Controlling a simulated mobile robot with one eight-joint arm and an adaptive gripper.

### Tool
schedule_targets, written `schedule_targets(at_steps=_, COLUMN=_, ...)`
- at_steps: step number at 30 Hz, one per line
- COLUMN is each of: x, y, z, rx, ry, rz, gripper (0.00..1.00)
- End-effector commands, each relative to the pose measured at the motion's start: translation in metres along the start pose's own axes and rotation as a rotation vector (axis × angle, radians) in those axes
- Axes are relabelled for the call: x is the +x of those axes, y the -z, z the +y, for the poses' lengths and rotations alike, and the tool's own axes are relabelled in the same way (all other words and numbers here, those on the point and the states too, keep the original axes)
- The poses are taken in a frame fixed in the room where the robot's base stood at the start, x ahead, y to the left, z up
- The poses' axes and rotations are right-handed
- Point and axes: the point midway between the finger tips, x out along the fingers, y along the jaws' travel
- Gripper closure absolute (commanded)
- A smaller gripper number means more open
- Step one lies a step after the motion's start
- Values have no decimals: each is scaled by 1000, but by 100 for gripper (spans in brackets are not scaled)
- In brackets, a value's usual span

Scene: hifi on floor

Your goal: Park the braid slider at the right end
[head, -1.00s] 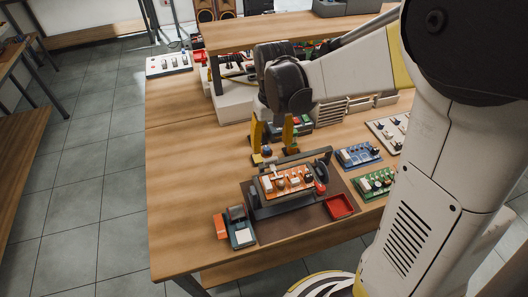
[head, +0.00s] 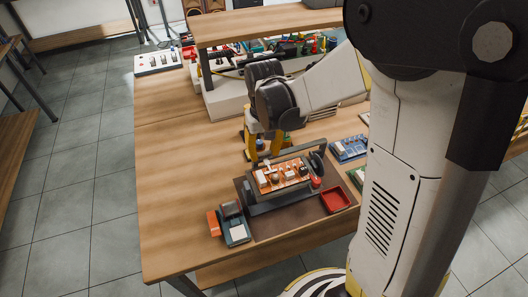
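The orange circuit board (head: 282,174) sits in a dark holder on a brown mat (head: 290,222). A grey rail (head: 300,152) runs above the board's back edge, with a dark round spool (head: 317,164) at its right end. I cannot make out the braid slider clearly; the rail's left end is partly hidden by my gripper. My gripper (head: 262,157) points down at that left end, behind the board. Its two yellow fingers stand apart, and I see nothing clearly held between them.
A red tray (head: 336,199) lies right of the holder, and a small dark-and-white device (head: 234,225) with an orange part lies to its left. A blue board (head: 347,148) lies at the right. A raised shelf (head: 265,22) stands behind. The table's left side is clear.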

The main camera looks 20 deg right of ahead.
Motion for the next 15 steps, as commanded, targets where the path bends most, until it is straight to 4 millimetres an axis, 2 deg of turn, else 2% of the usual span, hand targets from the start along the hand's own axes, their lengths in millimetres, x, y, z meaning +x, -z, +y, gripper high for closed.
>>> schedule_targets(at_steps=8, x=0, y=0, z=6, rx=1, ry=0, rz=0, gripper=100)
schedule_targets(at_steps=11, x=0, y=0, z=18, rx=4, ry=0, rz=0, gripper=100)
schedule_targets(at_steps=15, x=0, y=0, z=48, rx=7, ry=0, rz=0, gripper=100)
